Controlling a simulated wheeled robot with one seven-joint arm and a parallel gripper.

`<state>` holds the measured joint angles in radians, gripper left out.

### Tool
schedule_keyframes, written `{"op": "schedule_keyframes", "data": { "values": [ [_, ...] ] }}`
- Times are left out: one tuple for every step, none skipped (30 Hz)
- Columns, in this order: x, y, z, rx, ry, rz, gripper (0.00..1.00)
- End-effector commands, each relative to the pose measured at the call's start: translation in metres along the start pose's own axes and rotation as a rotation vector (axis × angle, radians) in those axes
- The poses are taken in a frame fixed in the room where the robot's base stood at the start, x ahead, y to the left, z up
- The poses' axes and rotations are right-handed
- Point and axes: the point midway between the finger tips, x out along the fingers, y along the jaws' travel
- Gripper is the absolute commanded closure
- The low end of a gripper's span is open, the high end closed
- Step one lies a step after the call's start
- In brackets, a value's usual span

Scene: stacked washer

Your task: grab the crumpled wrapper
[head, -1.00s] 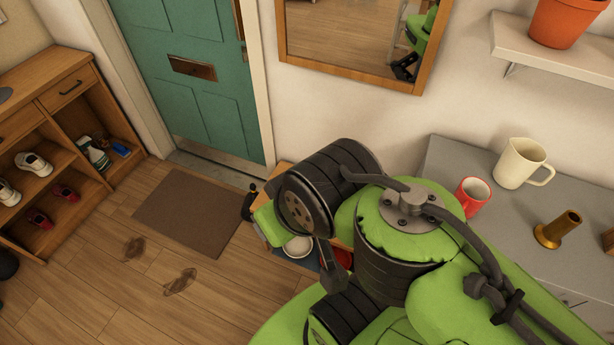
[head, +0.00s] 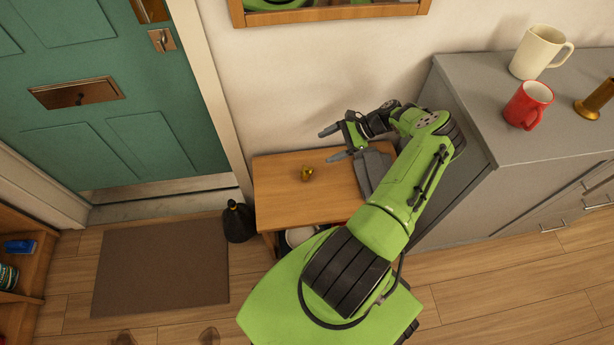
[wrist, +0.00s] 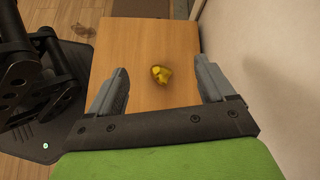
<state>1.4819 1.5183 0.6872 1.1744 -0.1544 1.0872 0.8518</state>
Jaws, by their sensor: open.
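The crumpled wrapper (head: 307,174) is a small gold lump on the top of a low wooden table (head: 285,205). In the wrist view the wrapper (wrist: 161,75) lies ahead of my gripper, roughly between the lines of its two fingers. My gripper (head: 330,145) is open and empty. In the head view it is to the right of the wrapper, its fingers pointing left toward it. In the wrist view the fingers of my gripper (wrist: 160,88) are wide apart, and neither touches the wrapper.
A grey cabinet (head: 470,180) stands right of the table, with a red mug (head: 528,105), a cream mug (head: 540,52) and a brass holder (head: 597,100) on top. A dark bottle (head: 238,222) stands on the floor left of the table. The wall is behind.

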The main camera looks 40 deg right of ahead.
Motion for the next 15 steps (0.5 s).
{"op": "schedule_keyframes", "data": {
  "values": [
    [0.008,0.015,-0.035,0.101,-0.053,-0.088,0.18],
    [0.010,0.022,-0.050,0.153,-0.079,-0.134,0.18],
    [0.012,0.030,-0.066,0.214,-0.109,-0.186,0.18],
    [0.013,0.035,-0.076,0.251,-0.128,-0.219,0.18],
    [0.014,0.040,-0.084,0.284,-0.145,-0.246,0.18],
    [0.015,0.044,-0.092,0.315,-0.161,-0.275,0.18],
    [0.016,0.047,-0.095,0.332,-0.170,-0.290,0.18],
    [0.017,0.049,-0.098,0.345,-0.176,-0.300,0.18],
    [0.020,0.049,-0.099,0.353,-0.181,-0.306,0.18],
    [0.024,0.048,-0.099,0.355,-0.182,-0.308,0.18],
    [0.030,0.046,-0.098,0.355,-0.183,-0.307,0.18],
    [0.039,0.043,-0.096,0.354,-0.184,-0.304,0.18],
    [0.046,0.041,-0.095,0.353,-0.184,-0.303,0.18],
    [0.054,0.038,-0.094,0.353,-0.183,-0.303,0.18],
    [0.063,0.035,-0.093,0.352,-0.183,-0.302,0.18]
  ]
}}
